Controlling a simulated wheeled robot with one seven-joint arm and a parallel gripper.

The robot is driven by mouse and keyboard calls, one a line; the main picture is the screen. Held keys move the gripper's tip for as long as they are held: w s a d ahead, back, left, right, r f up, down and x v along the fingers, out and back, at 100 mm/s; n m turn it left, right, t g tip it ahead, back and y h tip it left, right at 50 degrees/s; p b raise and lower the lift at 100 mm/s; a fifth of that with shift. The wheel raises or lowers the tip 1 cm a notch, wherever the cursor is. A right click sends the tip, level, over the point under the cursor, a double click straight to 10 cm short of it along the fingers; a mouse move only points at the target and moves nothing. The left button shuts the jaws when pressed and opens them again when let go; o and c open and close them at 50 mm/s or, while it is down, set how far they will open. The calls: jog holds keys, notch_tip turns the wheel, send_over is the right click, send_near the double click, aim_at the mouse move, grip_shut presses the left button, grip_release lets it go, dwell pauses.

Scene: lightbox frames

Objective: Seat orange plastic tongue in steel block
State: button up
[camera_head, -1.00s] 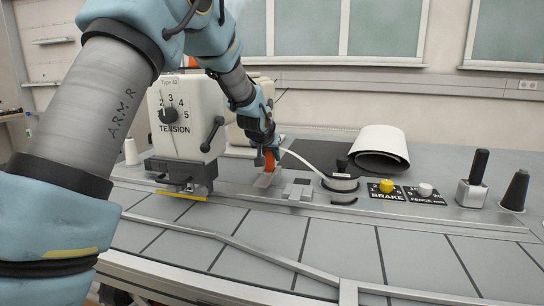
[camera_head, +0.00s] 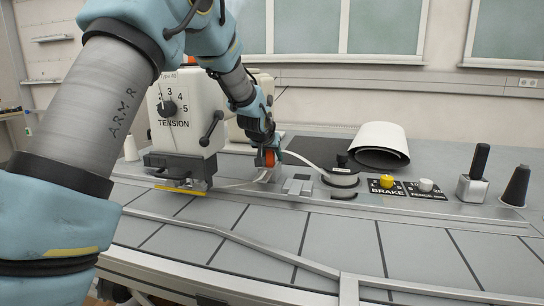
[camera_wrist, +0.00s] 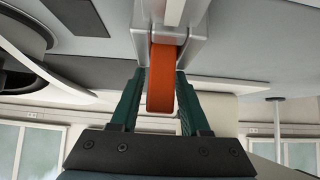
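The orange plastic tongue (camera_wrist: 161,78) stands between the green fingers of my gripper (camera_wrist: 159,88) in the wrist view, with the fingertips close against its two sides. Its far end lies between the two bright walls of the steel block (camera_wrist: 196,42). How deep it sits there cannot be told. In the head view, the tongue (camera_head: 269,158) shows as a short orange patch under my gripper (camera_head: 267,151), right at the block, which is mostly hidden by the gripper.
The cream tension machine (camera_head: 185,110) stands close on the left. A pale strap runs to a round drum (camera_head: 342,181) on the right. A small grey fixture (camera_head: 298,186) lies between. The yellow brake knob (camera_head: 387,181) and a black lever (camera_head: 480,162) are farther right. The front table is clear.

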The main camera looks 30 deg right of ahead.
jog(key=shift+a+f, duration=0.25)
jog(key=shift+a, duration=0.05)
jog(key=shift+s+a+r, duration=0.15)
jog(key=shift+s, duration=0.05)
jog(key=b+v, duration=0.2)
jog(key=v, duration=0.8)
jog(key=shift+r, duration=0.3)
jog(key=shift+s+r, duration=0.1)
